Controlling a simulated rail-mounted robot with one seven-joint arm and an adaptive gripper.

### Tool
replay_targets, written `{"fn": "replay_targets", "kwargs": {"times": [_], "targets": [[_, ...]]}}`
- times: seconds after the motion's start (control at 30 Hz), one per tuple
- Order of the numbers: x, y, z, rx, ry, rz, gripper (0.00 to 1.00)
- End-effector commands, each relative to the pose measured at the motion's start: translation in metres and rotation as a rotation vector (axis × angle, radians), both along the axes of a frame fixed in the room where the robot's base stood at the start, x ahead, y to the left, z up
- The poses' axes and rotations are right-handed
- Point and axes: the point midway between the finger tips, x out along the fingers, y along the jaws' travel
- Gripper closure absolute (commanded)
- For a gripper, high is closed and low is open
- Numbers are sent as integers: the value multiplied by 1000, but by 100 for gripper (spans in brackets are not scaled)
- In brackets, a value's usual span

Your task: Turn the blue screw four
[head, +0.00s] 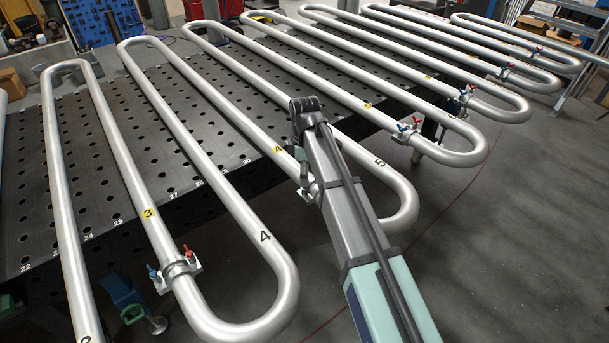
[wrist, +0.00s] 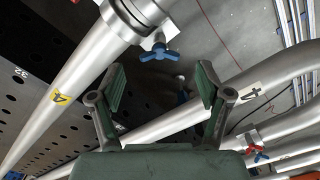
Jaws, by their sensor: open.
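The blue screw (wrist: 159,50) at the clamp by yellow label 4 shows in the wrist view, a winged knob on the near side of the clamp (wrist: 140,15). My gripper (wrist: 160,80) is open and empty. In the picture, the screw lies just above the gap between its fingertips, and no contact shows. The yellow label 4 (wrist: 60,97) is on the same pipe, at the left. In the head view, yellow label 4 (head: 278,150) shows beside my gripper (head: 301,162), but my arm hides most of that clamp and the blue screw cannot be made out.
Another clamp with blue (head: 152,272) and red (head: 187,250) screws stands by yellow label 3. More clamps sit on the pipes at the right, one with blue and red screws (head: 408,127). A perforated table (head: 100,130) lies under the coils. Pipes run close around my gripper.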

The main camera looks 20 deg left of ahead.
Motion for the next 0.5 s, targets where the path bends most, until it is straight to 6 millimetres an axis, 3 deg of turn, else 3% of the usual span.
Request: {"fn": "replay_targets", "kwargs": {"times": [0.2,0.5], "targets": [[0,0,-22,0,1,0,23],[0,0,-29,0,0,0,23]]}}
